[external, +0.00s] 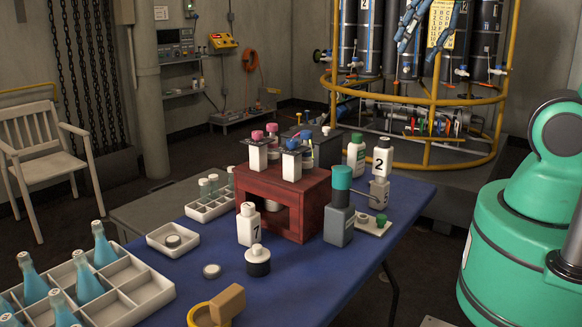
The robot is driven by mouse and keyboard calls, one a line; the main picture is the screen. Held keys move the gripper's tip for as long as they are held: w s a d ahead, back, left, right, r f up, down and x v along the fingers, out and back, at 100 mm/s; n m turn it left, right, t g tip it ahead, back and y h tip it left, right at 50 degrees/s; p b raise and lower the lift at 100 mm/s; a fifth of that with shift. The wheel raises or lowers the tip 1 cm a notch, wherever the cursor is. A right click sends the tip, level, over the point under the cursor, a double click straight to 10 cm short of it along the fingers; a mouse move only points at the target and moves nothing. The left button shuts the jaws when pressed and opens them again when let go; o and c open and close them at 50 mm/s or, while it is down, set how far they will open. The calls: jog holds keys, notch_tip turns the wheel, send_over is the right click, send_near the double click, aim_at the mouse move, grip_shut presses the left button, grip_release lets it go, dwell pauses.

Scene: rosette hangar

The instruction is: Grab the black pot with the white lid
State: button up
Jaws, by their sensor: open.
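A small round pot (258,268) with a dark body and a white, stepped lid (258,255) stands upright on the blue table, near the middle of the external view. It stands just in front of a white bottle marked 7 (248,226) and apart from the red box. Nothing holds it. My green arm stands at the right edge of the view. My gripper is out of the frame, so its place relative to the pot does not show.
A red wooden box (325,206) with bottles on top stands behind the pot. A grey teal-capped bottle (339,226) stands to its right. A small disc (212,271), a yellow ring with a brown block (228,303) and a white bottle crate (150,289) lie nearer. The blue table (310,285) is clear right of the pot.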

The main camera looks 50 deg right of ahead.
jog(key=w+a+f+g, duration=0.1)
jog(key=w+a+f, duration=0.15)
jog(key=w, duration=0.25)
jog(key=w+a+f, duration=0.2)
jog(key=w+a, duration=0.1)
jog(key=w, duration=0.2)
jog(key=g, duration=0.4)
send_over(258, 247)
notch_tip(258, 247, down, 32)
jog(key=shift+f+m+p, duration=0.1)
jog(key=shift+m+p, duration=0.2)
jog(key=shift+p, duration=0.15)
jog(key=shift+f+b, duration=0.85)
jog(key=shift+f, duration=3.45)
